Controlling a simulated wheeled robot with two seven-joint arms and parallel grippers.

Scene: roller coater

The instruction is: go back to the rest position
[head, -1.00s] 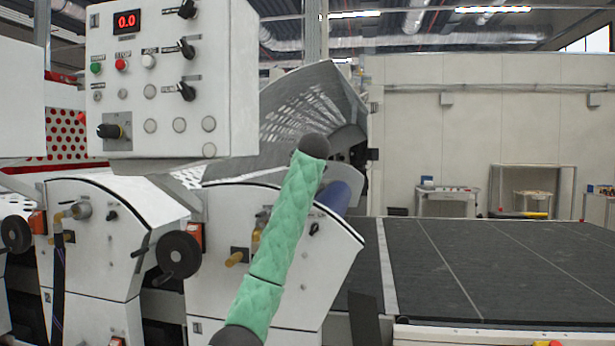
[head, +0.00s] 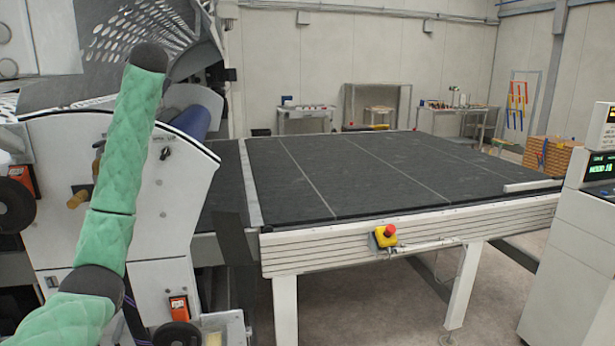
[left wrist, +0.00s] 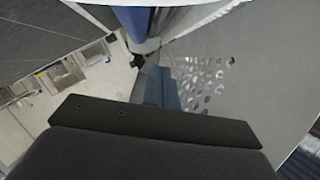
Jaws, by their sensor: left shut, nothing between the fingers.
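My left arm, in a green padded sleeve, rises at the left of the head view in front of the roller coater (head: 165,185). Its hand does not show there. In the left wrist view my left gripper (left wrist: 155,122) is a dark bar across the bottom, shut and empty. Beyond it are a perforated grey guard (left wrist: 205,80) and a blue roller (left wrist: 132,18) of the machine. My right gripper is in neither view.
A long dark conveyor table (head: 350,175) with a red and yellow stop button (head: 386,235) extends right from the coater. A white console (head: 580,250) stands at the right edge. Workbenches (head: 305,110) line the back wall. Bare floor shows in front of the table.

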